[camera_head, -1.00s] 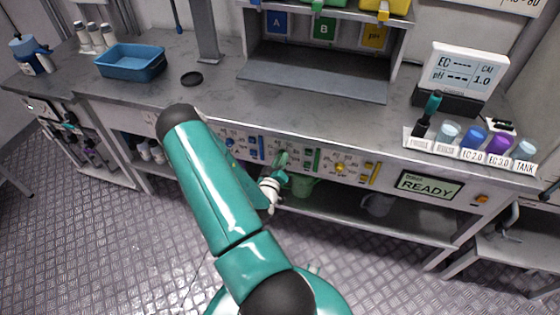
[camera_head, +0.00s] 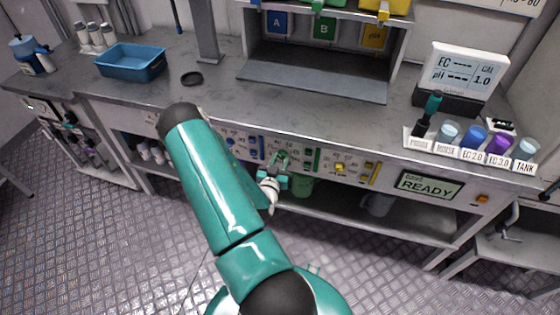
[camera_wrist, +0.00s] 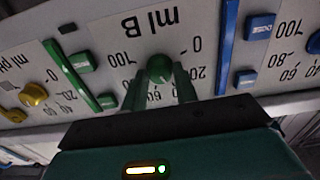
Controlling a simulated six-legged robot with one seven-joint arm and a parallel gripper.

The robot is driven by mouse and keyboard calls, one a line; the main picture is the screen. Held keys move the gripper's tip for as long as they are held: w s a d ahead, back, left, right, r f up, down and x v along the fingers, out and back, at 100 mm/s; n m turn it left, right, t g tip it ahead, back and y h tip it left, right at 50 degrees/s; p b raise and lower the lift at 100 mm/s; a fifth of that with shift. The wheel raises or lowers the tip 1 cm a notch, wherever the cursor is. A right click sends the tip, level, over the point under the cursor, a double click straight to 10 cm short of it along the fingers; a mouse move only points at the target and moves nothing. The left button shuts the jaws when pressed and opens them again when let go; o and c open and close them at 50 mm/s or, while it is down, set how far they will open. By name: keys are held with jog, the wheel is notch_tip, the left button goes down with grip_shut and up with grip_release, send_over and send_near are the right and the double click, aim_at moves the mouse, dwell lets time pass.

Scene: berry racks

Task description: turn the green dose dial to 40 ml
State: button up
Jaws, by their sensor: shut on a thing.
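The green dose dial (camera_wrist: 159,68) is on the panel (camera_wrist: 122,32) marked "ml B", which appears upside down in the wrist view. Its printed scale shows 0, 20, 60 and 100 around the knob; the 40 mark is hidden and I cannot read the pointer. My gripper (camera_wrist: 159,84) is shut on the dial, with one green finger on each side of it. In the head view my gripper (camera_head: 279,168) is at the bench's front panel, and it mostly covers the dial.
A blue dial bar (camera_wrist: 228,45) and a green bar (camera_wrist: 76,75) flank the dial. A yellow knob (camera_wrist: 33,95) is on the neighbouring panel. A green jug (camera_head: 301,187) stands on the shelf below. The display (camera_head: 428,186) reads READY.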

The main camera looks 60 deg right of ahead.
dwell(0.3)
jog(key=o, duration=1)
jog(key=shift+c, duration=0.2)
jog(key=s+a, duration=0.2)
jog(key=a, duration=1.1)
jog(key=shift+a, duration=0.35)
